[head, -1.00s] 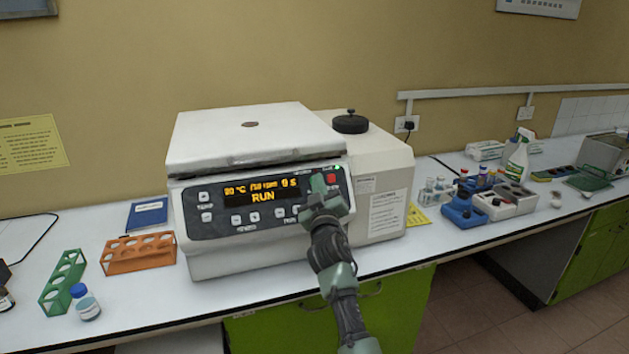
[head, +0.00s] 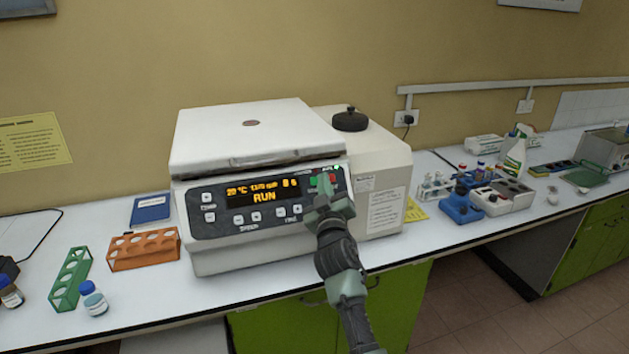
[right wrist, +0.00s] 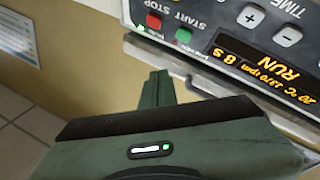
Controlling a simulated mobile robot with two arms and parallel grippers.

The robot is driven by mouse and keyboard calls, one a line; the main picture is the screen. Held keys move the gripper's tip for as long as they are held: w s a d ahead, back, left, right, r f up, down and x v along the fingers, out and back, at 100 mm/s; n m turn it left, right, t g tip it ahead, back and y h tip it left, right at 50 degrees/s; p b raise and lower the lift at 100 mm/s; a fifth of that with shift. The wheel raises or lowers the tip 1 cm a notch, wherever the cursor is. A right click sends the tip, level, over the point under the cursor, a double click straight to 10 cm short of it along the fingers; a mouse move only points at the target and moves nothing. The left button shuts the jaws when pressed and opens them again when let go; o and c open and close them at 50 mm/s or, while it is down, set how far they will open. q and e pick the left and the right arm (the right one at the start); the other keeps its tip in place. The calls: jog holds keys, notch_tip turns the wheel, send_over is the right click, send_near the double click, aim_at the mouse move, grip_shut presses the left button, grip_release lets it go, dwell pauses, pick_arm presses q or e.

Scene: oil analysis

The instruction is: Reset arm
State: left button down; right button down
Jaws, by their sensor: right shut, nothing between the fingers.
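My right gripper (head: 323,182) is shut and empty, in front of the right part of the centrifuge's control panel. In the right wrist view its closed fingers (right wrist: 157,80) appear apart from the green START button (right wrist: 183,35) and the red STOP button (right wrist: 154,20). The centrifuge (head: 258,140) is a white box with its lid down. Its display (head: 262,191) glows orange and reads RUN; in the right wrist view the display (right wrist: 262,68) shows 20 °C, 1370 rpm and 8 s. My left gripper is not in view.
An orange rack (head: 144,250), a green rack (head: 70,279), a blue-capped bottle (head: 94,300) and a blue booklet (head: 150,208) lie left of the centrifuge. Blue holders (head: 460,209), a white tray (head: 502,196) and a spray bottle (head: 515,155) stand to the right.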

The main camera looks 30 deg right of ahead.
dwell(0.5)
jog(key=s+a+f+g+y, duration=0.2)
jog(key=s+a+f+g, duration=0.2)
jog(key=s+f, duration=0.55)
jog(key=s+a+f+g+y, duration=0.25)
jog(key=s+a+f, duration=0.25)
jog(key=s+f, duration=0.5)
jog(key=s+a+f+n+g+y, duration=0.15)
jog(key=s+a+f+g, duration=0.35)
jog(key=s, duration=0.5)
jog(key=s+a+f+g+y, duration=0.3)
jog(key=s+a, duration=0.4)
jog(key=s, duration=0.4)
notch_tip(320, 180, down, 28)
jog(key=s+g+b, duration=0.1)
jog(key=b, duration=0.3)
jog(key=s+d+f+g+b, duration=0.1)
jog(key=s+d+f+b, duration=0.1)
jog(key=s+f, duration=1.5)
notch_tip(320, 180, down, 4)
jog(key=shift+s+d+f+b, duration=0.1)
jog(key=shift+s+d+b, duration=0.2)
jog(key=shift+b, duration=0.25)
